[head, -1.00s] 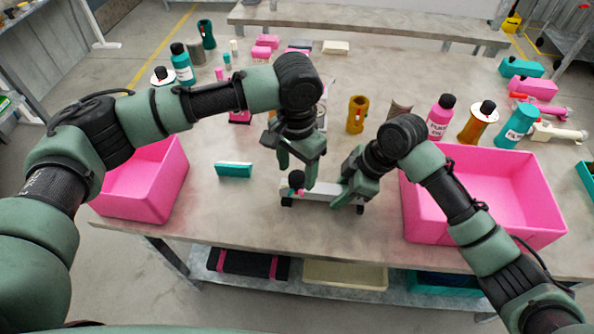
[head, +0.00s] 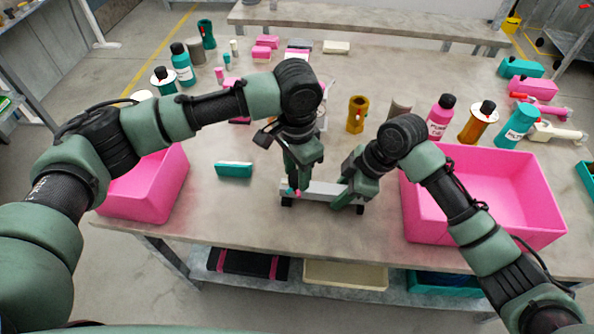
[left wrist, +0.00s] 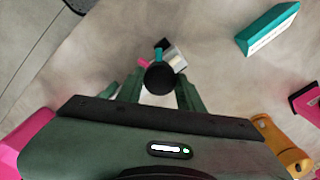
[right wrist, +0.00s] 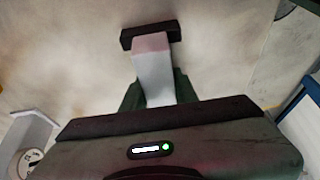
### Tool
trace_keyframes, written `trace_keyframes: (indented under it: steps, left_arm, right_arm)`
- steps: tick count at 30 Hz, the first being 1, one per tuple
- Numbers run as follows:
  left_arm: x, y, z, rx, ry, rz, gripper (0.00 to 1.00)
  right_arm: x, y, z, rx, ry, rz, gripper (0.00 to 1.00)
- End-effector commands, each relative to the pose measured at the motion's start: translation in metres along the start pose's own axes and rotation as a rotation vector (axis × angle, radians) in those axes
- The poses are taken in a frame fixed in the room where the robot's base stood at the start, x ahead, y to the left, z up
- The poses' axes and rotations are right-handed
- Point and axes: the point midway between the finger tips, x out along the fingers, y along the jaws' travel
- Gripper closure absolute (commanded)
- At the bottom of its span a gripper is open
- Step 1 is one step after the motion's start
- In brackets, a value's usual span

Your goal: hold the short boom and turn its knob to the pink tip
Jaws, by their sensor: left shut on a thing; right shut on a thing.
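The short boom (head: 325,188) is a pale grey-white bar lying across the near middle of the table, with dark feet at its ends. My right gripper (head: 350,192) is shut on its right part; the right wrist view shows the bar (right wrist: 153,75) between the fingers and a dark foot beyond. My left gripper (head: 298,186) points down at the boom's left end, shut on the knob. The round black knob (left wrist: 160,78) shows between its fingers in the left wrist view, with a teal tip (left wrist: 158,54) beside it. In the head view the fingers mostly hide the knob; a little pink shows by them.
A pink bin (head: 130,205) stands at the left and a larger pink bin (head: 410,215) at the right, close to my right arm. A teal block (head: 234,170) lies left of the boom. Bottles and an ochre cylinder (head: 356,114) stand further back.

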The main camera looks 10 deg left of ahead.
Motion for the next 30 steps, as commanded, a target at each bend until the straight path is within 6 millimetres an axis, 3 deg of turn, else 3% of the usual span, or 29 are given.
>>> trace_keyframes:
  steps: [7, 18, 19, 21, 30]
  left_arm:
    - [0.0, 0.0002, 0.0002, 0.237, -0.001, 0.001, 1.0]
    - [-0.0006, -0.0002, -0.0002, 0.276, 0.0, -0.001, 1.0]
    - [-0.0006, -0.0002, -0.0002, 0.276, 0.0, -0.001, 0.6]
    - [-0.0006, -0.0002, -0.0002, 0.275, 0.0, 0.0, 0.41]
    - [-0.0008, -0.0001, -0.0002, 0.274, 0.0, 0.0, 0.41]
  right_arm:
    - [-0.0004, 0.0001, -0.0003, -0.001, 0.0, 0.0, 1.0]
    - [-0.0003, 0.0, -0.0002, -0.001, 0.0, 0.0, 1.0]
    - [-0.0003, 0.0, -0.0002, -0.001, 0.0, 0.0, 1.0]
    - [-0.0003, 0.0, -0.0002, -0.001, 0.0, 0.0, 1.0]
    - [-0.0003, 0.0, -0.0003, -0.001, 0.0, 0.0, 1.0]
